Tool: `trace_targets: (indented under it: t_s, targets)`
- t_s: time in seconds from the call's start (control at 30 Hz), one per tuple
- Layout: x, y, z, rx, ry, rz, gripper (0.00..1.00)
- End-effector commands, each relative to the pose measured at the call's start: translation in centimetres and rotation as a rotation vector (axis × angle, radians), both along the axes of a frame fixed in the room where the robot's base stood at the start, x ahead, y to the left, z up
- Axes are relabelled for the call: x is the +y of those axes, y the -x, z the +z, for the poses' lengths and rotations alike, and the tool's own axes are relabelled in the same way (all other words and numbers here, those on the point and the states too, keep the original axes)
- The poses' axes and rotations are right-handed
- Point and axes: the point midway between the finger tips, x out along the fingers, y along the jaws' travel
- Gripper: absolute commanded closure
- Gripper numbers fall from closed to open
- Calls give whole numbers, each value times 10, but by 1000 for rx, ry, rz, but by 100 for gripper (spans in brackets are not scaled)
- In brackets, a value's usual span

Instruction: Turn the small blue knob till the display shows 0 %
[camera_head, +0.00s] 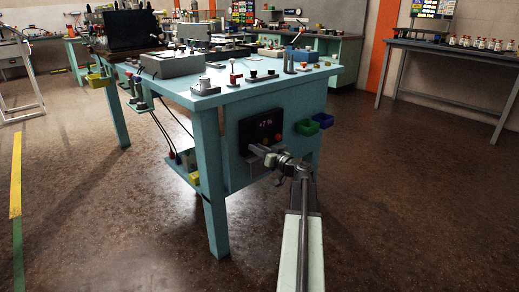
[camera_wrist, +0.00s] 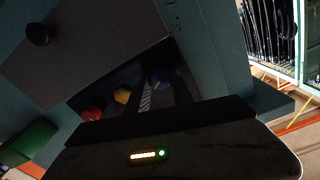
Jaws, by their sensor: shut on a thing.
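A dark control box (camera_head: 262,128) is fixed to the end panel of the teal workbench. Its lit display (camera_head: 266,123) shows a small percent figure, either +7 % or 47 %; I cannot tell which. My gripper (camera_head: 255,150) reaches the lower part of the box from the right. In the wrist view, the small blue knob (camera_wrist: 160,77) sits at the tips of my gripper (camera_wrist: 161,86), which is shut on it. A yellow knob (camera_wrist: 122,95) and a red knob (camera_wrist: 92,112) are beside it. The blue knob is hidden behind my gripper in the head view.
A black knob (camera_wrist: 39,34) stands out in the wrist view. The workbench top (camera_head: 215,97) holds several fittings. The floor (camera_head: 410,190) to the right is clear.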

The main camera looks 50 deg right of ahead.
Motion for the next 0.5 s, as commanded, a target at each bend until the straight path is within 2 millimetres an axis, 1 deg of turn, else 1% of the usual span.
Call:
trace_targets:
  t_s: [0.5]
  targets:
    - [-3, 1, -1, -34, -472, -3, 100]
